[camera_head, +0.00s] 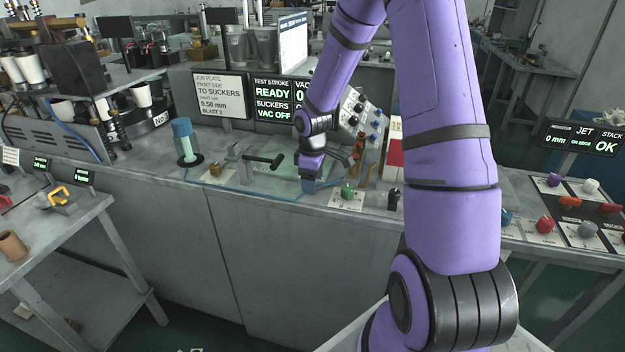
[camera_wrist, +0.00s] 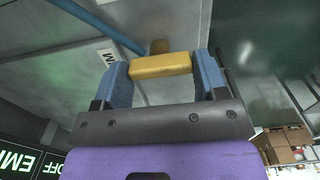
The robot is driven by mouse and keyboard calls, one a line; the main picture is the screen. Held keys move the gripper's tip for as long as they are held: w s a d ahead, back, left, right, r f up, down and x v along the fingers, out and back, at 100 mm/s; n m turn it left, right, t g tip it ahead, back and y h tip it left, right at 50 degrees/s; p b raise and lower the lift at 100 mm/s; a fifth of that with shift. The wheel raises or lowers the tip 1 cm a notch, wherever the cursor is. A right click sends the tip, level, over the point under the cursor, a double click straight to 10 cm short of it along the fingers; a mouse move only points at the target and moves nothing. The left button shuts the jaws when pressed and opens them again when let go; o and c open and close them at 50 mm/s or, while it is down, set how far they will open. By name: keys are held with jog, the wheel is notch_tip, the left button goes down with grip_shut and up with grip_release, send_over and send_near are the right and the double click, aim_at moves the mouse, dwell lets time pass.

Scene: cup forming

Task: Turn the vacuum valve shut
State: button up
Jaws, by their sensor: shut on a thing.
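In the wrist view my gripper (camera_wrist: 162,66) has its two blue fingers closed on the ends of a yellow bar, the valve handle (camera_wrist: 160,65). A short brass stem (camera_wrist: 159,46) shows just behind the handle, with a blue hose (camera_wrist: 110,27) running to it. In the head view my gripper (camera_head: 308,185) is low at the bench top, and it hides the valve there. The display (camera_head: 272,102) behind the arm reads "SUCKERS VAC OFF".
A blue-topped cylinder (camera_head: 184,142) stands further left. My arm crosses the bench's right half.

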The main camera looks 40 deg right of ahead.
jog(key=o, duration=0.9)
jog(key=shift+o, duration=0.2)
notch_tip(320, 180, up, 11)
jog(key=shift+f, duration=0.1)
